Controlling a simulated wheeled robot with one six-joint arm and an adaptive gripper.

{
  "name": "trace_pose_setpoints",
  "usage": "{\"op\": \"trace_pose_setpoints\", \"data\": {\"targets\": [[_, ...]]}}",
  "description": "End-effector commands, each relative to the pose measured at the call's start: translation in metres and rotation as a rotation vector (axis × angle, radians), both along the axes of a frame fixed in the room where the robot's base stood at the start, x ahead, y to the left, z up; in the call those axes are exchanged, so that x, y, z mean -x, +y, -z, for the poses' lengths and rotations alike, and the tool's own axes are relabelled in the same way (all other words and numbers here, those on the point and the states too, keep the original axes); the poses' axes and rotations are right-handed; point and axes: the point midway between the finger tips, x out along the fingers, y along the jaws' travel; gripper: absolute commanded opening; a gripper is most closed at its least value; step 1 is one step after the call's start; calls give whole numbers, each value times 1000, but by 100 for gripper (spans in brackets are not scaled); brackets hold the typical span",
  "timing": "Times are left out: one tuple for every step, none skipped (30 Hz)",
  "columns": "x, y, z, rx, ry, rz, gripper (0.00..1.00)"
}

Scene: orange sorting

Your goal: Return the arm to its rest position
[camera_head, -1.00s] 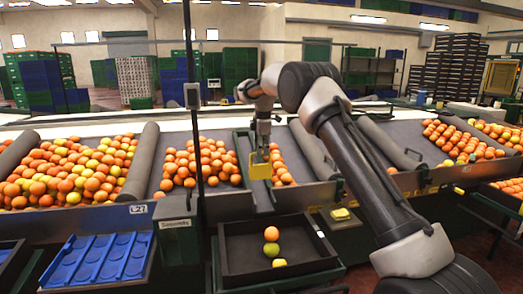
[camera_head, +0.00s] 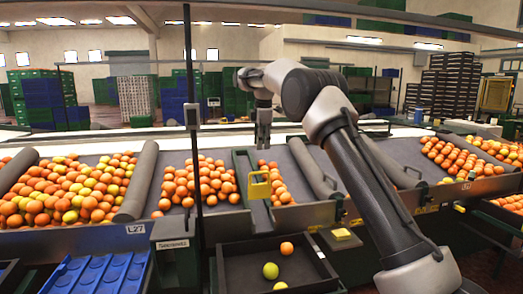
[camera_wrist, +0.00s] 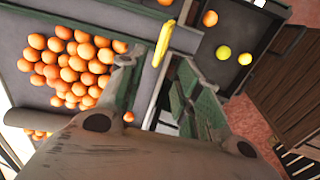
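My arm reaches up from the lower right in the head view and bends over at the top. My gripper (camera_head: 263,143) hangs from it above the sorting table, pointing down. It is clear of the fruit and nothing shows held in it. The black crate (camera_head: 228,278) is below and in front of the gripper. It holds an orange (camera_head: 287,248), a yellow-green fruit (camera_head: 270,270) and a second yellowish fruit (camera_head: 280,286), partly cut by the frame edge.
Orange piles lie in sloped bays to the left (camera_head: 70,188), middle (camera_head: 203,182) and right (camera_head: 450,155). A yellow flap (camera_head: 259,186) stands by the middle divider. A thin dark post (camera_head: 194,150) rises left of the gripper. A blue tray (camera_head: 95,278) is at lower left.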

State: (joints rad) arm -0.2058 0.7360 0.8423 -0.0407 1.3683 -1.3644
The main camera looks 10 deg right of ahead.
Motion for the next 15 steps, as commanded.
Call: {"op": "trace_pose_setpoints", "data": {"targets": [[0, 0, -1, 0, 0, 0, 34], [0, 0, -1, 0, 0, 0, 34], [0, 0, -1, 0, 0, 0, 34], [0, 0, -1, 0, 0, 0, 34], [0, 0, -1, 0, 0, 0, 34], [0, 0, -1, 0, 0, 0, 34], [0, 0, -1, 0, 0, 0, 34], [0, 0, -1, 0, 0, 0, 34], [0, 0, -1, -1, 0, 3, 34], [0, 0, -1, -2, 0, 11, 34], [0, 0, -1, -5, 0, 24, 34], [0, 0, -1, -10, -2, 46, 34], [-1, 0, -1, -15, -5, 71, 34], [-2, 1, -1, -24, -11, 101, 34], [-5, 1, -2, -37, -21, 149, 34]]}}
